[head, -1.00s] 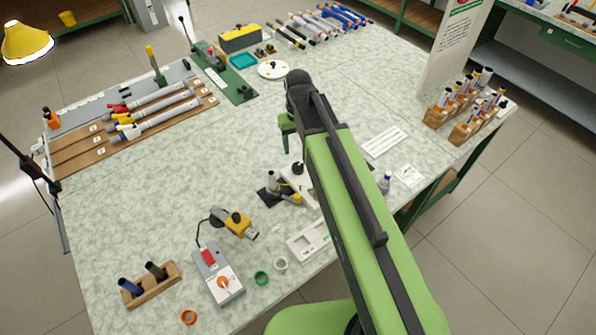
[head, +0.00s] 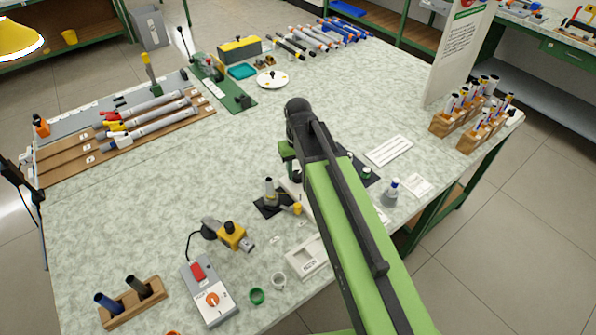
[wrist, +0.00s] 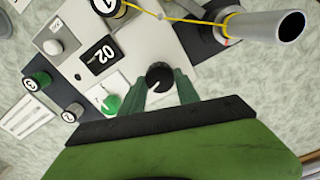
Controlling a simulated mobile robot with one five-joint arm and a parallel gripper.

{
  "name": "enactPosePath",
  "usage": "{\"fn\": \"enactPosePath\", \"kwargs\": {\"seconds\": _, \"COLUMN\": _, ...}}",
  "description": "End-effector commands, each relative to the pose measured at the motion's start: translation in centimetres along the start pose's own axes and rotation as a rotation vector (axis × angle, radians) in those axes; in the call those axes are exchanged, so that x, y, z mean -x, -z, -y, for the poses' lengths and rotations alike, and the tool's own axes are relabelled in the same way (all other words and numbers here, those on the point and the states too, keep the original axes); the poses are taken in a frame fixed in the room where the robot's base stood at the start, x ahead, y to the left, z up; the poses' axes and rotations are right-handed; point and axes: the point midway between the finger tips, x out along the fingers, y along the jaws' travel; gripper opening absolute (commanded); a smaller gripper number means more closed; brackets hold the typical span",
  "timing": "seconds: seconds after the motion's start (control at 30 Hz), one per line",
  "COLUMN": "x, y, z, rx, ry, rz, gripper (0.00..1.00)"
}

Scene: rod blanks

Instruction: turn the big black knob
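The big black knob (wrist: 159,75) is round and stands on a light grey panel (wrist: 160,42) in the wrist view. My gripper (wrist: 161,80) has its two green fingers apart, one on each side of the knob. A strip of panel shows between them; I cannot tell whether the fingertips touch the knob. In the head view my gripper (head: 287,152) is above the panel, and my arm hides most of the panel and knob.
A squat bottle (head: 391,192) stands right of my arm.

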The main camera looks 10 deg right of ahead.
Motion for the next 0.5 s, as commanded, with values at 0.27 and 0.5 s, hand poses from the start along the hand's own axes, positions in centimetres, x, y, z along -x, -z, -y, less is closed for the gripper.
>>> {"fn": "enactPosePath", "kwargs": {"seconds": 0.27, "x": -0.01, "y": 0.0, "z": 0.01, "rx": 0.0, "ry": 0.0, "rz": 0.0, "gripper": 0.0}}
{"fn": "enactPosePath", "kwargs": {"seconds": 0.5, "x": -0.02, "y": 0.0, "z": 0.03, "rx": 0.169, "ry": 0.0, "rz": 0.0, "gripper": 0.0}}
